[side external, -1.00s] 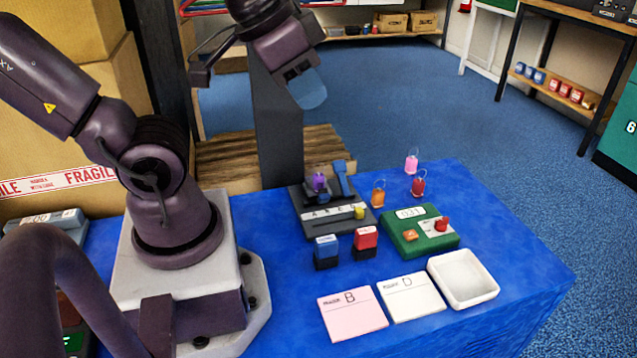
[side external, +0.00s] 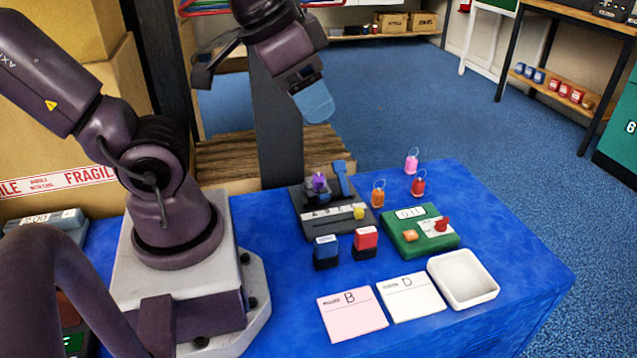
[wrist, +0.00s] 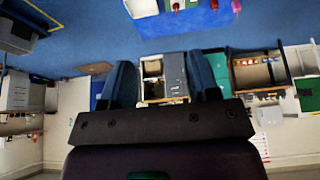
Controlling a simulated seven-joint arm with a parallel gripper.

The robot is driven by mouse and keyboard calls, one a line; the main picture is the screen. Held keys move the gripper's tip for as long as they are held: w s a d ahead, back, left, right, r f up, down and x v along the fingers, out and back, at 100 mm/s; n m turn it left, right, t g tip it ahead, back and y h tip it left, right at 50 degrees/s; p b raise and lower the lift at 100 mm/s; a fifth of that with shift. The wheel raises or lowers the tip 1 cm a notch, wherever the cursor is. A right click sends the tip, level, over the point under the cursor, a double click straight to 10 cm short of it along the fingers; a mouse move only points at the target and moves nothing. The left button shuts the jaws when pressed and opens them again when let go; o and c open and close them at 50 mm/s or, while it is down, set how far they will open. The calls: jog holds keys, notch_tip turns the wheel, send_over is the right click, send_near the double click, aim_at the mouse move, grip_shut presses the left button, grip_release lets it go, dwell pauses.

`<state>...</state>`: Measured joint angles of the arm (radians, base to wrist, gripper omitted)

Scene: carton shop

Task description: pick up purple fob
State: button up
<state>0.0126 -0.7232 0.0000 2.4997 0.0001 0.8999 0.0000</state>
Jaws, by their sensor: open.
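The purple fob (side external: 319,182) is small and sits on the dark grey device (side external: 308,225) with a blue lever, at the back of the blue table. My gripper (side external: 315,103) is in the air above and behind the device, well clear of the fob. Its two blue fingers also show in the wrist view (wrist: 163,82), spread apart with nothing between them. I cannot make out the purple fob in the wrist view.
Orange (side external: 378,196), red (side external: 418,186) and pink (side external: 411,164) fobs stand to the right. Blue (side external: 326,252) and red (side external: 365,243) stamps, a green device (side external: 405,238), two cards and a white tray (side external: 455,262) are nearer. The table's right end is clear.

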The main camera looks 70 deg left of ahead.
notch_tip(320, 180, down, 8)
jog(key=w+f+m+g+y, duration=0.1)
jog(key=w+m+g, duration=0.1)
jog(key=g, duration=0.3)
jog(key=m+y, duration=1.2)
jog(key=m, duration=0.4)
send_near(320, 178)
jog(key=shift+y, duration=0.3)
jog(key=x, duration=0.9)
jog(key=shift+f, duration=0.45)
grip_shut()
jog(key=shift+r, duration=0.1)
